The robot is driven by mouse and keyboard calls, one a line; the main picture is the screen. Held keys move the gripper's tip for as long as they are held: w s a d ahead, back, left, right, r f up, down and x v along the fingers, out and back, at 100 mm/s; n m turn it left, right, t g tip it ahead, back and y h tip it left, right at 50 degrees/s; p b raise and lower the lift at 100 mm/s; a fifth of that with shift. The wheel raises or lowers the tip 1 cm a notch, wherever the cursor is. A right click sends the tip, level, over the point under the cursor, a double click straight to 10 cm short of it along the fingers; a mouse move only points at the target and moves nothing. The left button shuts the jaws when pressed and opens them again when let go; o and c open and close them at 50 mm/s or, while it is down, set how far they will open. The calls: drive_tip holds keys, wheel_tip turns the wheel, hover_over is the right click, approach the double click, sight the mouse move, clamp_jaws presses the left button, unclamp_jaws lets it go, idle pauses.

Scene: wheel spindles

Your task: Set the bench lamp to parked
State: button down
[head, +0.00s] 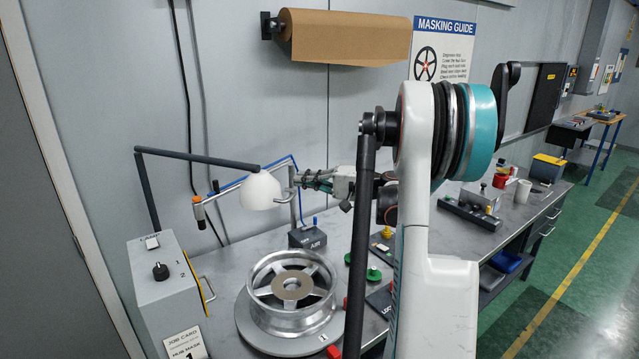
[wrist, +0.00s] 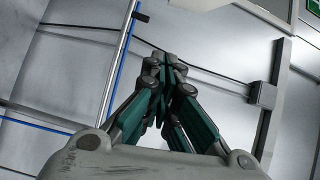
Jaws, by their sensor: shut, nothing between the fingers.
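The bench lamp has a white shade (head: 261,191) hanging from a dark jointed arm (head: 200,158), above and behind the silver wheel. Its dark post rises behind the grey control box (head: 165,300) at left. The box carries a white switch (head: 152,243) by a LAMP label and a black knob (head: 160,271) near the marks 1 and 2. My gripper (head: 298,180) is shut and empty, just right of the shade in the picture; I cannot tell whether it touches. Its green fingers meet in the wrist view (wrist: 165,75), where the shade does not show.
A silver wheel (head: 323,283) sits on a round grey base below the lamp. A metal stand (head: 294,205) with a blue hose is close to my gripper. A dark AIR box (head: 307,237) stands behind the wheel. My arm hides part of the bench (head: 500,235).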

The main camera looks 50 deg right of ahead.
drive_tip(key=a, duration=0.1)
drive_tip(key=w+a, duration=0.1)
drive_tip(key=a, duration=0.3)
drive_tip(key=shift+w+f, duration=0.2)
drive_tip(key=shift+f, duration=0.05)
